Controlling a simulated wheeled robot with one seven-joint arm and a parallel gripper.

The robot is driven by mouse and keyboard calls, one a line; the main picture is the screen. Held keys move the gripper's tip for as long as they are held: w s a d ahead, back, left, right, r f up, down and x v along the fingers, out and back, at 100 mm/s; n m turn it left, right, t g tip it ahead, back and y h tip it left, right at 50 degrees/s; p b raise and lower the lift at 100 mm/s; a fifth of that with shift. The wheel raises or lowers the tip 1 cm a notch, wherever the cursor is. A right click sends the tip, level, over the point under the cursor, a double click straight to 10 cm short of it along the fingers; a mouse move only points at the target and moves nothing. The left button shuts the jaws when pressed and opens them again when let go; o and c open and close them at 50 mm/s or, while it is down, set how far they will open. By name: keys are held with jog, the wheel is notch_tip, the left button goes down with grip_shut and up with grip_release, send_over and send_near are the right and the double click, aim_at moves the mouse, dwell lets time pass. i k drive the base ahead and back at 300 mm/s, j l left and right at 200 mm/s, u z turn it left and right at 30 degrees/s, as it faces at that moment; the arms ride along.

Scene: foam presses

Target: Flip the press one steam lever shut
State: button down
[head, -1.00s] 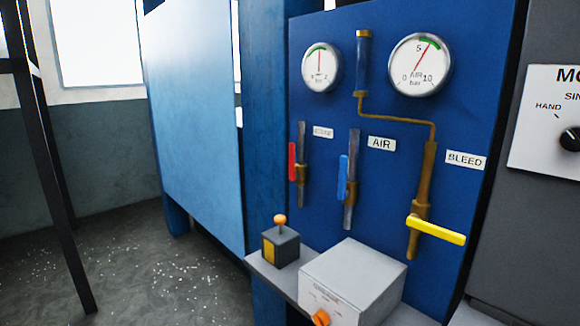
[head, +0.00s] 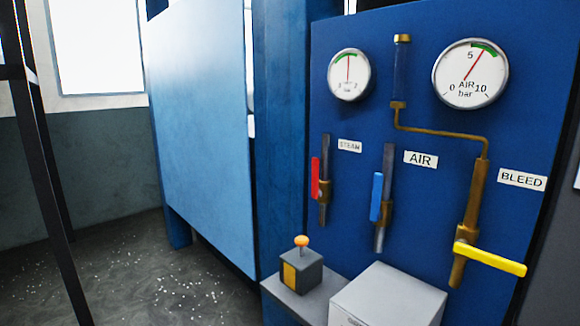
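The steam lever is a red handle (head: 316,178) on a vertical grey pipe with a brass valve body, on the blue press panel (head: 440,135). It stands upright, in line with its pipe. The STEAM label (head: 350,146) is just to its upper right. A small round gauge (head: 349,75) above it has its needle pointing straight up, in the green band. My gripper is not in view.
A blue AIR lever (head: 377,196) stands upright to the right. A yellow BLEED lever (head: 490,258) lies crosswise. A grey box (head: 388,298) and a small box with an orange knob (head: 301,270) sit on a shelf below. Speckled open floor (head: 165,280) lies at left.

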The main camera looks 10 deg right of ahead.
aim_at(317, 193)
jog(key=i+j, duration=0.35)
jog(key=i+j+z, duration=0.1)
jog(key=i+j, duration=0.2)
jog(key=j, duration=0.2)
jog(key=i+j, duration=0.35)
jog(key=i+j+z, duration=0.1)
jog(key=i+j, duration=0.2)
jog(key=j, duration=0.25)
